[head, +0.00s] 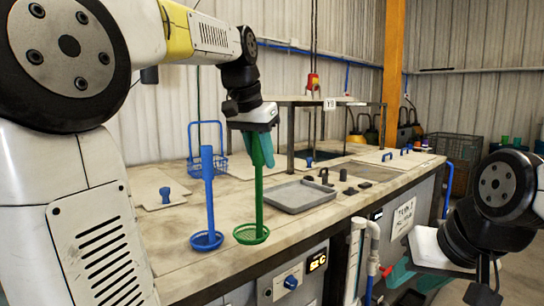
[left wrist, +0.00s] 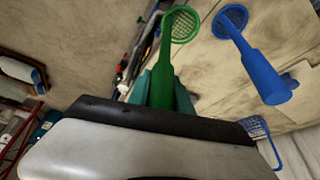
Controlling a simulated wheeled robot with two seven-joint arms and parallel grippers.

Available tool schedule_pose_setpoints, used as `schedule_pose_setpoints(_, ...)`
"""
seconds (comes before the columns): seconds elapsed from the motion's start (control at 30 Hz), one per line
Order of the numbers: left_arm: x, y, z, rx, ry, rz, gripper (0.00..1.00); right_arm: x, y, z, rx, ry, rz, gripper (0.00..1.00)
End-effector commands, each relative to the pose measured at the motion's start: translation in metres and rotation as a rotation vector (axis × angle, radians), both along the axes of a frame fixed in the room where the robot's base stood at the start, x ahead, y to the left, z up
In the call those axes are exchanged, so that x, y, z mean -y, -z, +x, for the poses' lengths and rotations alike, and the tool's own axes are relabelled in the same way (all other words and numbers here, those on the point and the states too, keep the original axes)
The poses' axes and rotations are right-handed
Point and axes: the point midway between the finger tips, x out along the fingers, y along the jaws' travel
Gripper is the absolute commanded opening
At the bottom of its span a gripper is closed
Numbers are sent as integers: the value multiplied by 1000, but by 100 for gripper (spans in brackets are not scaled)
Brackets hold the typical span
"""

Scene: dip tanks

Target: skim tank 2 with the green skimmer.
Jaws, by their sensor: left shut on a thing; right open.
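The green skimmer (head: 258,190) stands upright with its round mesh head low over the worktop; I cannot tell whether it touches. My left gripper (head: 258,148), with teal fingers, is shut on the top of its handle. The left wrist view also shows the green skimmer (left wrist: 166,60), its mesh head away from the gripper. My right gripper (head: 402,274) is open at the lower right, in front of the bench and away from the skimmer. A dark opening (head: 318,154) shows under the raised frame at the back; I cannot tell which tank is tank 2.
A blue skimmer (head: 209,195) stands just left of the green one. A shallow grey tray (head: 284,196) lies to the right. A lid with a blue knob (head: 150,184) and a blue wire basket (head: 208,166) are behind. Pipes (head: 355,250) run down the bench front.

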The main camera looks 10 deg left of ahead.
Motion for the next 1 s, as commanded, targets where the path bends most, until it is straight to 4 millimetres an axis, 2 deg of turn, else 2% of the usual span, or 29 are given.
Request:
schedule_pose_setpoints(0.73, 96, -1, -74, 3, 4, 0, 0, 0, 0, 0, 0, 0, 0, 41)
schedule_pose_setpoints(1.0, 109, -1, -85, 2, 0, -1, 0, 0, 0, 0, 0, 0, 0, 41)
